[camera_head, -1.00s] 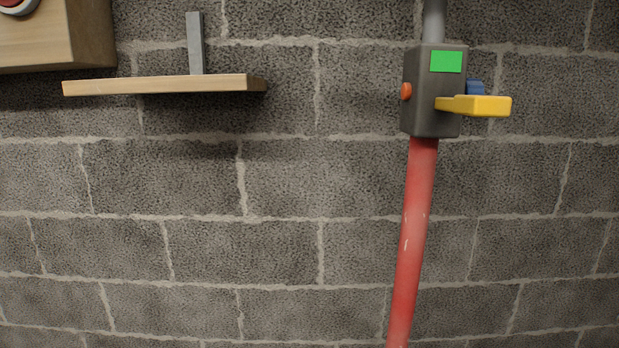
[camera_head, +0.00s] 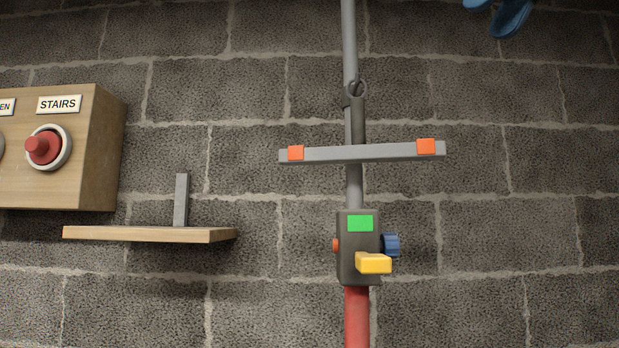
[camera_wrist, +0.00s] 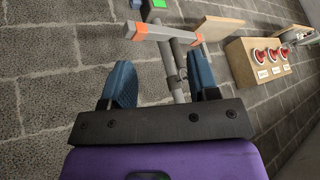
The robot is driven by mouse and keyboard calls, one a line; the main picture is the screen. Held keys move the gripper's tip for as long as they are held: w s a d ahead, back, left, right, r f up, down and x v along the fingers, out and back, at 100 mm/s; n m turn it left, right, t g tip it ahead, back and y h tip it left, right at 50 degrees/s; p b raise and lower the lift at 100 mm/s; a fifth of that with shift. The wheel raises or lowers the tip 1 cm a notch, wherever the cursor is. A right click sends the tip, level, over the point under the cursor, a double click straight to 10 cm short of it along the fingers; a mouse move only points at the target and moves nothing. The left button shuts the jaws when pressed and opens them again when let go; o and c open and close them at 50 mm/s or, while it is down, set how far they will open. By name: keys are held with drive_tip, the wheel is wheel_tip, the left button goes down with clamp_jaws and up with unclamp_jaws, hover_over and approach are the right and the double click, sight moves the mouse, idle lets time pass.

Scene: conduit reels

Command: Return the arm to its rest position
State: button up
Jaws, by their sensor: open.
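My gripper (camera_wrist: 162,68) shows in the wrist view with its two blue fingers spread apart and nothing between them. Blue fingertips of my gripper (camera_head: 497,12) show at the top right edge of the head view, apart from everything there; the rest of my arm is out of that view. A grey crossbar with orange ends (camera_head: 362,152) is on a hooked shaft in front of a grey pipe (camera_head: 349,45). In the wrist view the crossbar (camera_wrist: 165,34) lies beyond the fingers, with no finger seen touching it.
A dark box (camera_head: 345,230) with a green patch, yellow lever (camera_head: 373,263) and blue knob (camera_head: 391,245) sits on the pipe above a red tube (camera_head: 357,320). A wooden shelf (camera_head: 150,234) and button box (camera_head: 103,150) are at left. The block wall at right is bare.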

drive_tip(key=w+d+f+m+h, duration=0.1)
drive_tip(key=d+f+m, duration=0.1)
drive_tip(key=f, duration=1)
drive_tip(key=w+d+f+m+h, duration=0.1)
drive_tip(key=w+d+f+m, duration=0.1)
drive_tip(key=f, duration=0.9)
drive_tip(key=s+d+f+m+h, duration=0.1)
drive_tip(key=s+d+f, duration=0.1)
drive_tip(key=f, duration=1)
drive_tip(key=s+d+f+m+h, duration=0.1)
drive_tip(key=s+f, duration=0.3)
drive_tip(key=f, duration=0.8)
drive_tip(key=shift+s+d+f+t+h, duration=0.25)
drive_tip(key=shift+d+f+t+h, duration=0.15)
drive_tip(key=shift+h, duration=0.1)
